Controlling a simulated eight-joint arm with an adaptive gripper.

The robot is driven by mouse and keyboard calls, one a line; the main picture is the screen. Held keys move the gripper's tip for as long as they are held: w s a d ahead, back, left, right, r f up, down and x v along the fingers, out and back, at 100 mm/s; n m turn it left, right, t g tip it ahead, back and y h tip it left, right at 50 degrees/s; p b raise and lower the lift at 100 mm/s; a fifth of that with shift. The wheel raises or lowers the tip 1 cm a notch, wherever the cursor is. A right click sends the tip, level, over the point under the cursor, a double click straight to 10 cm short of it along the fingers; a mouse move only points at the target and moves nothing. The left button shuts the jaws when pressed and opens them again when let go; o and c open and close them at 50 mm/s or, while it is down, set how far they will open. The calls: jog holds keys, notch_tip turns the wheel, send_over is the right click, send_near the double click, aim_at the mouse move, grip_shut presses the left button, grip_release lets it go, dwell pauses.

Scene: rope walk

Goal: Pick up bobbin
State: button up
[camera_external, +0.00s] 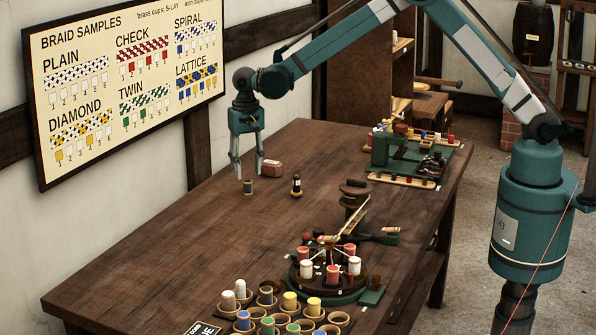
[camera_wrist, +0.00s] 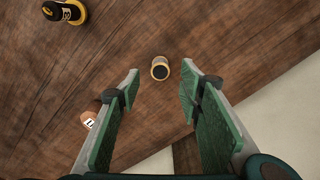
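A small cylindrical bobbin (camera_external: 249,186) with a grey middle and a dark base stands upright on the table near its wall-side edge. In the wrist view the bobbin (camera_wrist: 160,69) shows a dark round top with a pale rim. It lies in line with the gap between my fingertips. My gripper (camera_external: 248,174) is open, pointing down just above the bobbin, and empty. In the wrist view my gripper (camera_wrist: 160,82) has its green finger pads spread to either side, with no contact visible.
A dark bottle-like item (camera_external: 296,185) with a yellow base stands to the right; it shows in the wrist view (camera_wrist: 66,11). A reddish-brown block (camera_external: 271,168) sits close behind my gripper. A round braiding stand (camera_external: 330,285) and several cups are nearer the camera. The wooden table (camera_external: 180,240) is clear between.

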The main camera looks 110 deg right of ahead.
aim_at(248, 181)
jog(key=shift+f, duration=2.35)
jog(key=c, duration=0.9)
